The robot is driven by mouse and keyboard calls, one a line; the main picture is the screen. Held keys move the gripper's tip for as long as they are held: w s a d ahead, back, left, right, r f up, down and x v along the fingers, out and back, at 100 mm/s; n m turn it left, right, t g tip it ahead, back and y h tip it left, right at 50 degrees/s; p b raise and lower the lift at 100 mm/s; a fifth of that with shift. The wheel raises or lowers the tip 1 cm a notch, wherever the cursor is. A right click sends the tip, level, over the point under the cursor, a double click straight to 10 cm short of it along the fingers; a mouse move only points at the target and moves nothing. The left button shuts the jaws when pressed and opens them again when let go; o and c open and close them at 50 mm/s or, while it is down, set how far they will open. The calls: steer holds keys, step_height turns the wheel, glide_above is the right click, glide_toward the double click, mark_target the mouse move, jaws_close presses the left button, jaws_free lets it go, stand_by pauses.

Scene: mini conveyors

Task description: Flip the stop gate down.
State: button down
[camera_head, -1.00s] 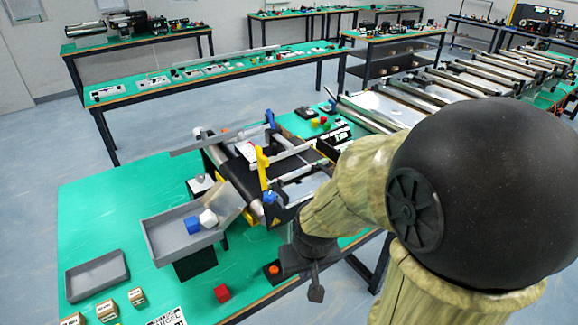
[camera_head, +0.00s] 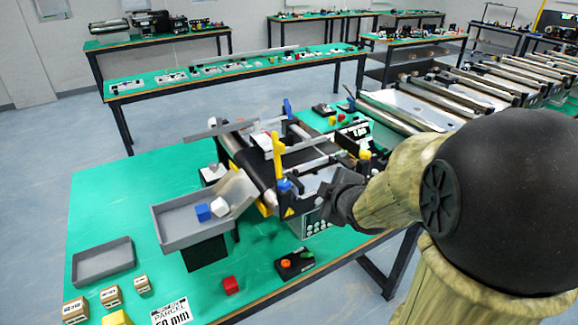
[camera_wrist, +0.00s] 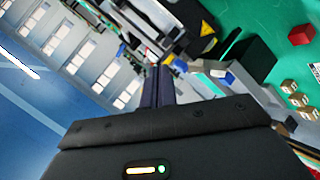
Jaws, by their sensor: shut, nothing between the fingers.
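The mini conveyor (camera_head: 238,158) with a dark belt stands on the green table. A yellow upright arm (camera_head: 278,155) with a blue lower end rises at its near side and looks like the stop gate; it stands up, not lying across the belt. My gripper (camera_head: 330,192) is at the conveyor's near right side, to the right of and slightly below the yellow arm, with a gap between them in the picture. Its dark fingers (camera_wrist: 157,85) are together and empty in the wrist view, pointing toward the conveyor. The wrist view does not clearly show the gate.
A button box (camera_head: 294,265), a red cube (camera_head: 231,285) and several small boxes lie nearer the front. A blue-tipped post (camera_head: 287,108) stands behind.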

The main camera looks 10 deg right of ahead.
mark_target(283, 149)
steer(key=r+n+t+y+b, duration=0.1)
steer(key=n, duration=0.2)
steer(key=w+a+r+n+t+y, duration=0.1)
steer(key=n+y, duration=0.1)
steer(key=n, duration=0.1)
steer(key=r+n+t+y+b, duration=0.1)
steer(key=r+n, duration=0.1)
steer(key=n, duration=0.1)
steer(key=shift+w+a+y+b, duration=0.2)
steer(key=shift+a+y+b, duration=0.1)
steer(key=shift+w+f, duration=0.1)
steer(key=p+x, duration=0.3)
steer(key=x, duration=1.1)
steer(key=shift+w+r+p, duration=0.1)
steer(key=shift+r+p, duration=0.2)
steer(key=shift+p, duration=0.25)
